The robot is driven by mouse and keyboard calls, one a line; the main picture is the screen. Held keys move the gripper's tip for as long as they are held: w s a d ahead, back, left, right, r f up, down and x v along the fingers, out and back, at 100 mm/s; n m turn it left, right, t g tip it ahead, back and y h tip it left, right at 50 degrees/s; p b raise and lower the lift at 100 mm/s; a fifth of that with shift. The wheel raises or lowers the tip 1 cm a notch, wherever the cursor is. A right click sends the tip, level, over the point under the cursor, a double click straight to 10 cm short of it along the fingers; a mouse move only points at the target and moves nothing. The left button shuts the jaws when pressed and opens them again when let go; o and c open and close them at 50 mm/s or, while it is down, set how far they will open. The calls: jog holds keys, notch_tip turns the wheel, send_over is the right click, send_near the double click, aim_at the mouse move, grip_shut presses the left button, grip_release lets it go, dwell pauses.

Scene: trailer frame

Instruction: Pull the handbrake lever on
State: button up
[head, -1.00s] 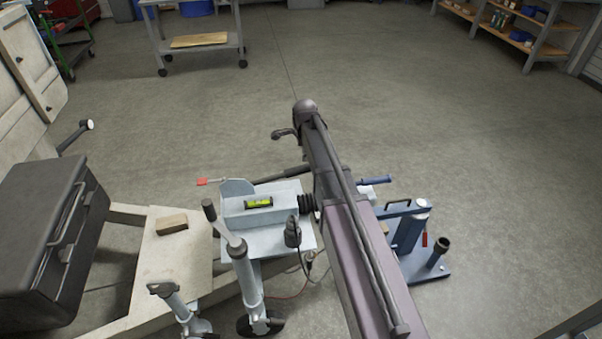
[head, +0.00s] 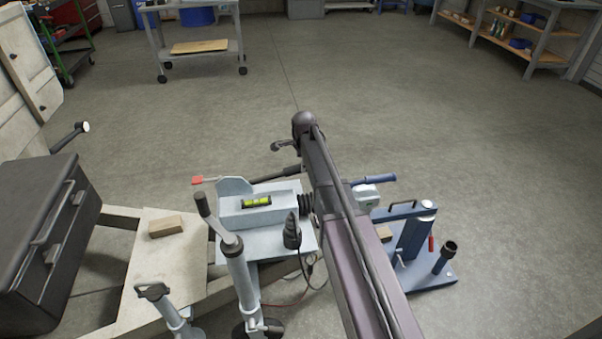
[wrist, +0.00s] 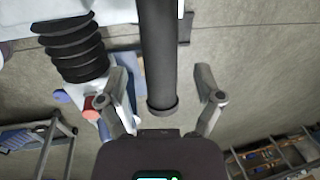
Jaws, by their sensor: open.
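The handbrake lever, a dark round bar (head: 270,177), runs across the back of the light blue coupling housing (head: 265,215) in the head view. Its right end passes close to my arm. In the wrist view a thick dark bar (wrist: 158,45), which looks like this lever, comes down from the top with its blunt end near my palm. My gripper (wrist: 162,74) is open, with one finger on each side of the bar and visible gaps on both sides. In the head view my gripper (head: 284,146) is mostly hidden behind my arm.
Black bellows (wrist: 75,48) lie left of the bar. A jockey-wheel post (head: 236,262) and a black toolbox (head: 40,235) stand to the left. A blue stand (head: 415,245) is to the right. The floor beyond is clear up to a cart (head: 200,55).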

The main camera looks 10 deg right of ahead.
jog(key=shift+w+f+b, duration=0.2)
jog(key=shift+f+b, duration=0.55)
jog(key=shift+f, duration=0.1)
jog(key=shift+w+f+b, duration=0.15)
jog(key=shift+f+b, duration=0.55)
jog(key=shift+f, duration=0.15)
grip_shut()
